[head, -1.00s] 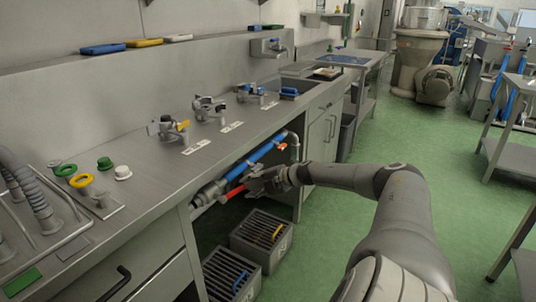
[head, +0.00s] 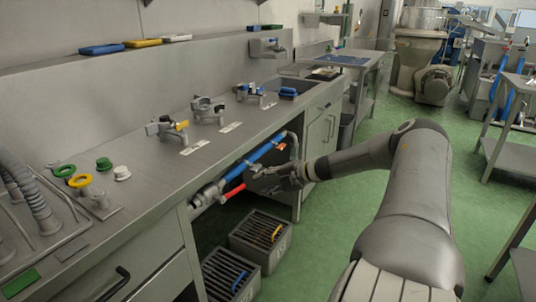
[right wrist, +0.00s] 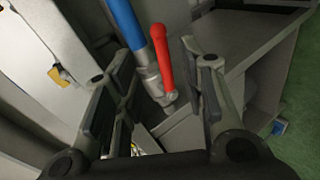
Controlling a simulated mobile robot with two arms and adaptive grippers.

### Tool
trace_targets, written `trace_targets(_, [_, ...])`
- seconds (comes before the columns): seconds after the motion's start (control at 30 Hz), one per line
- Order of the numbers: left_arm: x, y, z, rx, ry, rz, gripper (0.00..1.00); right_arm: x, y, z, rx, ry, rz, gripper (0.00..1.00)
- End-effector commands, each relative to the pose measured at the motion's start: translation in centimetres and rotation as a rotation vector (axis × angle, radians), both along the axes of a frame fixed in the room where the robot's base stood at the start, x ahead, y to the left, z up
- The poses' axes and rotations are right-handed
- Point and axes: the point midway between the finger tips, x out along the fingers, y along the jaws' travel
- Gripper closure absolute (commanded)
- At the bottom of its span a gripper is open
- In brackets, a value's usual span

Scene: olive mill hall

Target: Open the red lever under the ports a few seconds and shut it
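The red lever (head: 233,191) sits on a metal valve under the counter, below the blue pipe (head: 250,162). It lies roughly along the pipe. My right gripper (head: 262,180) is beside the lever's free end, under the counter edge. In the right wrist view the red lever (right wrist: 164,58) shows in the gap between the spread, open fingers of the right gripper (right wrist: 163,85). I cannot tell whether a finger touches it. The blue pipe (right wrist: 126,22) runs beside the lever there. Several metal fittings (head: 208,108) with labels stand on the counter. My left gripper is out of view.
The counter front (head: 150,208) overhangs the lever's open bay. Two grey crates (head: 282,247) stand on the floor below. Green, yellow and white round fittings (head: 122,172) are at the counter's left. The green floor (head: 335,225) to the right is free.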

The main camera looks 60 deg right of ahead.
Motion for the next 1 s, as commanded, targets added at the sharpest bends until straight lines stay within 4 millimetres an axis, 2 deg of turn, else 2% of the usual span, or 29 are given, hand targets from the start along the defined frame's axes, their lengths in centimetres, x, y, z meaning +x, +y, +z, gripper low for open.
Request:
trace_targets(0.27, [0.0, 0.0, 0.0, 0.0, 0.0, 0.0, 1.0, -0.7, -0.2, 0.4, -0.002, -0.001, -0.005, 0.62])
trace_targets(0.87, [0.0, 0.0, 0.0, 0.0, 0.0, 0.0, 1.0, -0.7, -0.2, 0.4, -0.001, -0.001, -0.006, 0.62])
trace_targets(0.93, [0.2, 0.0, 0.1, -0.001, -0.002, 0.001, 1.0, -0.7, 0.1, -0.2, 0.007, 0.005, -0.008, 0.62])
trace_targets(1.0, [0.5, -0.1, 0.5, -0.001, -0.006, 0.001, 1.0, -0.8, 1.1, -1.8, 0.027, 0.024, -0.014, 0.62])
